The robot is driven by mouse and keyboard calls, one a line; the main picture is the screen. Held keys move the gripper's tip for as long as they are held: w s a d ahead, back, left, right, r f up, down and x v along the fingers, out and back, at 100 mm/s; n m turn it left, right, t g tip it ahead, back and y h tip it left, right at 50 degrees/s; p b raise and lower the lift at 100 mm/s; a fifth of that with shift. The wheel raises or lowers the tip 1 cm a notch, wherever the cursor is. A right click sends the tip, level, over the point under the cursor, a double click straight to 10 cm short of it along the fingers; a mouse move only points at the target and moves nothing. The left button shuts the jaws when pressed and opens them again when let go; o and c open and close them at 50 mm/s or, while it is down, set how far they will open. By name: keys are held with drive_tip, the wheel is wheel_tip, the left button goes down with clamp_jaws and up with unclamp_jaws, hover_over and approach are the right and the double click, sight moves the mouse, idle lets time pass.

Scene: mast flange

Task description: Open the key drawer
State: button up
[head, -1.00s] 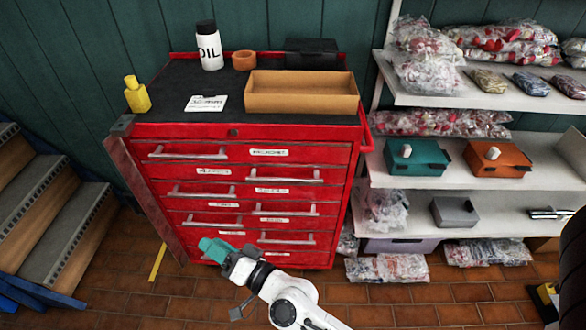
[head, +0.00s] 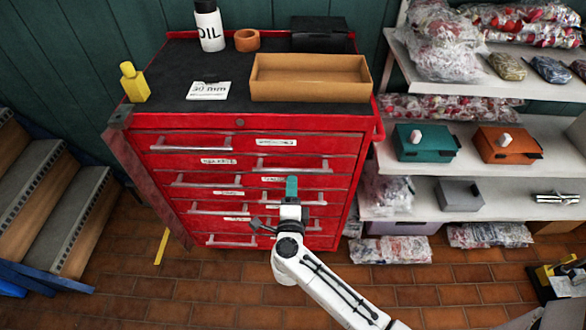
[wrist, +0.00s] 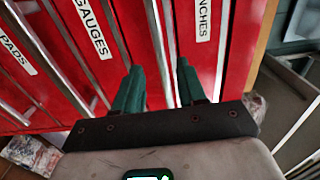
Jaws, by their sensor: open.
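The red tool cabinet (head: 246,132) has several shut drawers with silver bar handles and white labels. No label reads as "key"; in the head view they are too small to read, so I cannot tell which drawer is the key drawer. In the wrist view, the labels GAUGES (wrist: 95,28) and one ending in NCHES (wrist: 204,18) show. My gripper (head: 291,182) is in front of the right-hand drawers, fingers pointing at the cabinet. In the wrist view my gripper (wrist: 158,70) is open, and a bar handle (wrist: 158,35) runs between the fingers' lines, apparently without being gripped.
On the cabinet top stand an open cardboard-brown tray (head: 310,92), an oil bottle (head: 209,28), a yellow bottle (head: 134,83) and a label card (head: 208,90). White shelves (head: 470,190) with bags and boxes stand at right, steps (head: 45,210) at left.

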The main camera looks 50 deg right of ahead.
sight(292, 169)
drive_tip(key=x, duration=0.6)
drive_tip(key=shift+w+d, duration=0.25)
drive_tip(key=shift+d, duration=0.05)
drive_tip(key=shift+c, duration=0.2)
clamp_jaws()
